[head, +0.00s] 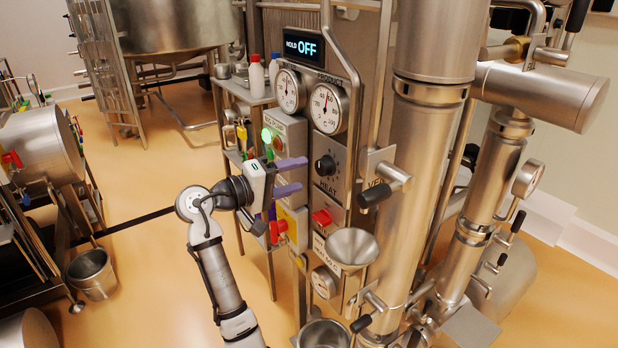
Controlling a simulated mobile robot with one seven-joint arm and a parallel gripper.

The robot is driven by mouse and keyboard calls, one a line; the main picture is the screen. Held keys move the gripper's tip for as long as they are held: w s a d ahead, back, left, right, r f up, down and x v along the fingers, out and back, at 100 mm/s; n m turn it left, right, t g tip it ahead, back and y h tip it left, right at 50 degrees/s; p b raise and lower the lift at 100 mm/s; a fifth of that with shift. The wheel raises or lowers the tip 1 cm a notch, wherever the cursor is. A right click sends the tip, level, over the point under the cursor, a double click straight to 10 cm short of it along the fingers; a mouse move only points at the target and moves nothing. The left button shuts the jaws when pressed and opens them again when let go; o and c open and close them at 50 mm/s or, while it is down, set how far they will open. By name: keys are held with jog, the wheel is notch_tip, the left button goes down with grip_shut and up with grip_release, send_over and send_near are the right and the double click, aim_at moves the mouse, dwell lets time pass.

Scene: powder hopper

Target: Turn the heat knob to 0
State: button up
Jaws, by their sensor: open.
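The heat knob (326,165) is a round black knob on the metal panel, with the label HEAT below it. Its pointer setting is too small to read. My gripper (291,177) has two purple fingers, spread apart and empty. It is just left of the heat knob, with its fingers pointing right toward the panel. A gap shows between the fingertips and the knob. A display (303,48) above the panel reads HOLD OFF.
Two round gauges, left (289,91) and right (328,108), sit above the knob. A vertical bent pipe (355,110) and a black-tipped lever (376,195) stand close on the right.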

jog(key=b+v, duration=0.2)
jog(key=v, duration=0.6)
jog(key=shift+s+a, duration=0.2)
jog(key=shift+a, duration=0.05)
jog(key=shift+a, duration=0.1)
